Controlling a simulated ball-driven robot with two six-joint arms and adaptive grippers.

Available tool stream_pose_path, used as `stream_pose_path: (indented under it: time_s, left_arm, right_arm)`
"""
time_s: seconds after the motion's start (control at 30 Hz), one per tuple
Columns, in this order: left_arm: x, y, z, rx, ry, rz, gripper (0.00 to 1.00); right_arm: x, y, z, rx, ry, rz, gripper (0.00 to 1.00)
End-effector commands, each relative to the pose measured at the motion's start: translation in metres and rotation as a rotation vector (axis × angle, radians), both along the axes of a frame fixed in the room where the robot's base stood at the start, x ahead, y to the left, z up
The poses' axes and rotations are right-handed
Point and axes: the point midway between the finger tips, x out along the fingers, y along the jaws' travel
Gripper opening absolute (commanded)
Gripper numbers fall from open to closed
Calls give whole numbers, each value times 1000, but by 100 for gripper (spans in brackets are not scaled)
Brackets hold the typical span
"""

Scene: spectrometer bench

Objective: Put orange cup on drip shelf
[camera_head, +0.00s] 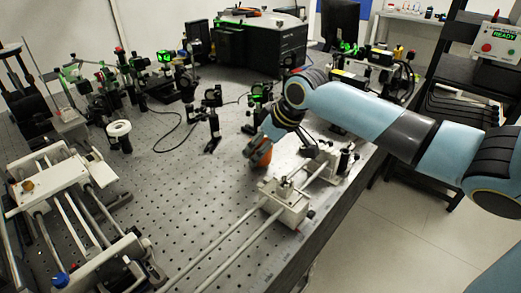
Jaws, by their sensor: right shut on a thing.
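The orange cup (264,157) is in the head view, just right of the middle, low over or on the perforated bench. My right gripper (257,148) points down and is shut on the cup, hiding part of it. I cannot tell whether the cup touches the bench top. No part is clearly marked as the drip shelf; a black rack with shelves (462,108) stands at the right, beyond the bench edge. My left gripper is not in view.
A white rail carriage (287,203) stands close in front of the cup. Mounted optics (213,122) stand behind and left. A larger rail assembly (62,178) fills the left. The bench (190,200) is clear in the middle. Floor shows between bench and rack.

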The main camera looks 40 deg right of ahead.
Motion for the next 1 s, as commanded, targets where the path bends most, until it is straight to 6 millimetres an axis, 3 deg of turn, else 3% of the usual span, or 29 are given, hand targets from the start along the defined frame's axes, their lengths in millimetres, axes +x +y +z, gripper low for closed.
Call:
stream_pose_path:
  time_s: [0.1, 0.47, 0.5, 0.67, 1.0]
  left_arm:
    - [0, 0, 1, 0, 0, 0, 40]
    - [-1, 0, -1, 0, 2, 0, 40]
    - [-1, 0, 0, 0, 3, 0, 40]
    - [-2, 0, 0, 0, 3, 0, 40]
    - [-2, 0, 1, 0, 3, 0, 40]
  right_arm:
    - [0, 0, -10, 1, -1, -1, 30]
    - [0, 0, -14, 0, -2, 0, 30]
    - [0, 0, -13, 0, -2, 0, 62]
    - [0, 0, -13, 0, -2, 0, 83]
    - [0, 0, -9, 0, -2, 0, 84]
